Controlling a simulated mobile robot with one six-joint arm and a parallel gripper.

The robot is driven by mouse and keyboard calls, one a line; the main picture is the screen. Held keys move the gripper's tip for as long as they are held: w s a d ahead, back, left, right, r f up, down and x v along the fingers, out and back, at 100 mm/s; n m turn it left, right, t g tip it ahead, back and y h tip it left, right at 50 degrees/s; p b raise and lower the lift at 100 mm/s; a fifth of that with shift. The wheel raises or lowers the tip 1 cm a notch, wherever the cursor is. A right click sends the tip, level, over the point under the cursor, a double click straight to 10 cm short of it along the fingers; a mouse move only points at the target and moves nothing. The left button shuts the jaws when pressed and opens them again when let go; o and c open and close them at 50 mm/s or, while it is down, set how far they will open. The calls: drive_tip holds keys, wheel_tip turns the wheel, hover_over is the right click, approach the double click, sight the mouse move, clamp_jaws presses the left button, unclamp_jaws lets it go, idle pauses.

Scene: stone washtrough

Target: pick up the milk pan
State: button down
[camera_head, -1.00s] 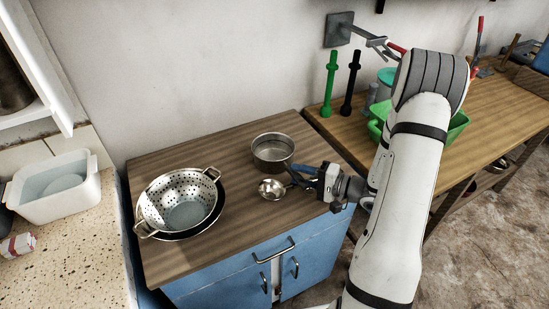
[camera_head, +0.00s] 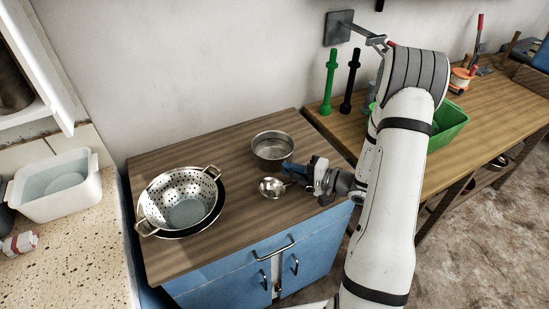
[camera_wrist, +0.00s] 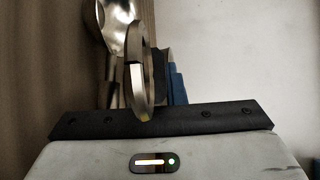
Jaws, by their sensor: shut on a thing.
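The milk pan (camera_head: 271,188), a small shiny metal pan, shows in the head view on the wooden cabinet top, with its handle toward my gripper. My gripper (camera_head: 294,175) reaches in from the right and is shut on the handle. In the wrist view the pan's bowl (camera_wrist: 117,18) is at the top, and a metal loop (camera_wrist: 138,70) stands close in front of my gripper (camera_wrist: 160,75). The blue finger partly shows behind the loop. The fingers hide part of the handle. I cannot tell whether the pan is clear of the wood.
A larger round metal pot (camera_head: 272,150) stands close behind the pan. A colander (camera_head: 180,200) sits in a dark dish to the left. The cabinet top (camera_head: 235,240) is bare in front. A green bin (camera_head: 447,127) stands on the bench at right.

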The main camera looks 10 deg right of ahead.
drive_tip(key=shift+r, duration=0.15)
idle(0.3)
wheel_tip(320, 180, up, 10)
drive_tip(key=shift+f+b, duration=0.1)
drive_tip(key=shift+b, duration=0.2)
drive_tip(key=shift+f, duration=0.1)
idle(0.7)
